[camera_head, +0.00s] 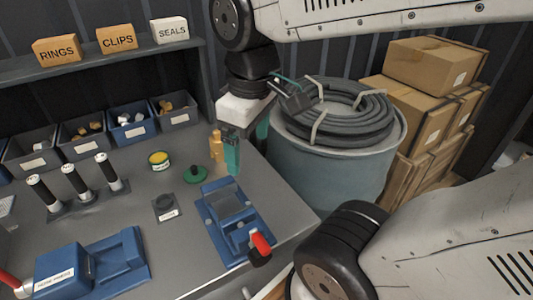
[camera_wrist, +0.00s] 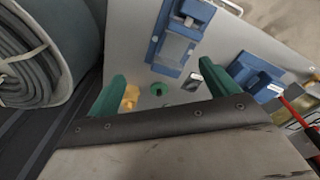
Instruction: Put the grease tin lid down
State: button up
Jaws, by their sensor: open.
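The grease tin lid (camera_head: 195,174) is a green disc with a dark knob. It lies flat on the grey bench, apart from the tin. It also shows in the wrist view (camera_wrist: 160,88), between my fingers in the picture. The grease tin (camera_head: 159,160) is a small yellow and green tin standing on the bench to the left of the lid; I cannot pick it out in the wrist view. My gripper (camera_head: 234,152) has green fingers and is open and empty, to the right of the lid and above the bench. It fills the front of the wrist view (camera_wrist: 164,75).
A small brass-coloured part (camera_head: 215,144) stands close to my fingers. A blue fixture with a red handle (camera_head: 235,220) stands in front of the lid. Black cylinders (camera_head: 75,180) and bins (camera_head: 130,122) are to the left. A drum with coiled hose (camera_head: 335,150) is at right.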

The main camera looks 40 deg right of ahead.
jog(key=s+m, duration=0.2)
jog(key=m, duration=0.1)
jog(key=s+m, duration=0.1)
jog(key=s, duration=0.1)
jog(key=shift+s+d+f, duration=0.1)
jog(key=shift+d+f, duration=0.05)
jog(key=shift+f, duration=0.2)
